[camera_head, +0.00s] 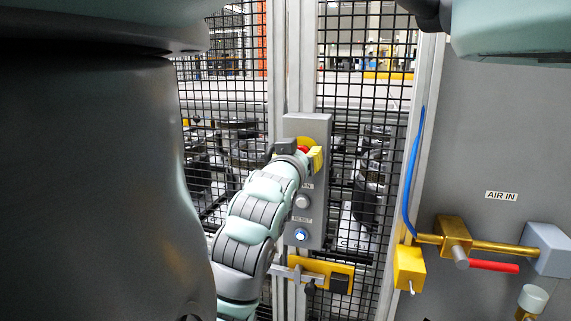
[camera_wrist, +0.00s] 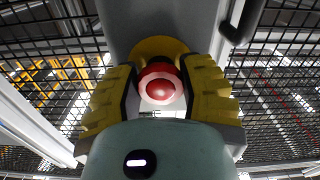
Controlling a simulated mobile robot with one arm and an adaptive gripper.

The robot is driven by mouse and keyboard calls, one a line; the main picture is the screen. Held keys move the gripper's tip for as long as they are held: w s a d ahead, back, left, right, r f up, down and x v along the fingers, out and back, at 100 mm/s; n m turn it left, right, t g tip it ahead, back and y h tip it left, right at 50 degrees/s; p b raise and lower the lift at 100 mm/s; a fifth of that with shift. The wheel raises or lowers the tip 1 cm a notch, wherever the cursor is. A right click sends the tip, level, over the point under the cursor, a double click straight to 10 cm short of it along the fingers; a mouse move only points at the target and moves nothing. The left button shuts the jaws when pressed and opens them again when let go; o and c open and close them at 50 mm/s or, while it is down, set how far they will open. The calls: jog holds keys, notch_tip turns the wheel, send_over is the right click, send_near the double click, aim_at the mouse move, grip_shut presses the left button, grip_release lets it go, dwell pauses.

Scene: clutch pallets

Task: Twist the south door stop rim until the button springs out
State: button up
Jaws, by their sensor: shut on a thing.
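The door stop is a red mushroom button (camera_wrist: 160,86) with a yellow backing collar (camera_wrist: 158,47), mounted near the top of a grey control box (camera_head: 321,180) in the head view. Its red rim also shows in the head view (camera_head: 303,150), mostly covered by my gripper. My gripper (camera_wrist: 160,100) has its two yellow-padded fingers on either side of the red button, shut on its rim. The button's face, with a paler ring, looks at the wrist camera. Whether the button is in or out I cannot tell.
Below the stop on the box are a pale button (camera_head: 302,202) and a lit blue reset button (camera_head: 301,235). A yellow latch (camera_head: 328,274) sits lower. Black mesh fence surrounds the box. At right are a blue hose (camera_head: 411,170), brass air pipe and red lever (camera_head: 494,267).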

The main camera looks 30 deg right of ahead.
jog(key=shift+f, duration=0.15)
jog(key=o, duration=1.2)
notch_tip(320, 180, up, 10)
jog(key=shift+r, duration=0.1)
jog(key=shift+o, duration=0.4)
